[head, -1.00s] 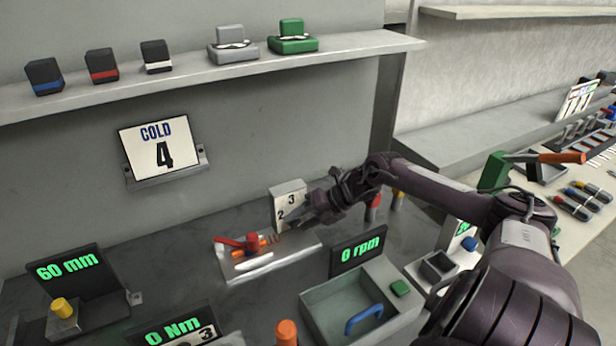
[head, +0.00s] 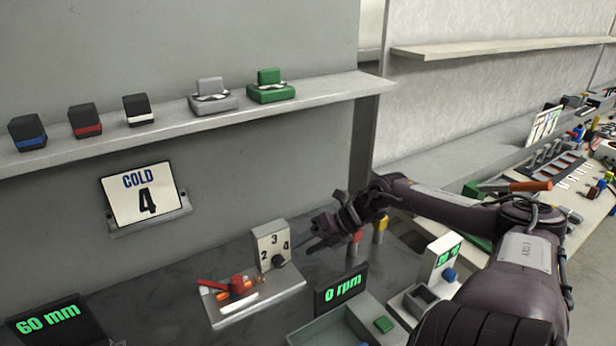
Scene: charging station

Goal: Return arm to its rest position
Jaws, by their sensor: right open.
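My right arm (head: 500,232) comes in from the lower right in the head view. Its dark gripper (head: 318,236) is open and looks empty, just right of a small white dial box (head: 265,242) marked 2, 3, 4. A dark knob (head: 278,261) on that box is in view, and the gripper appears apart from it. My left gripper is not in view.
A white tray (head: 262,305) with a red-handled part and orange pieces stands before the dial box. A shelf (head: 180,125) holds several blocks. A "COLD 4" sign (head: 142,194) hangs below.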

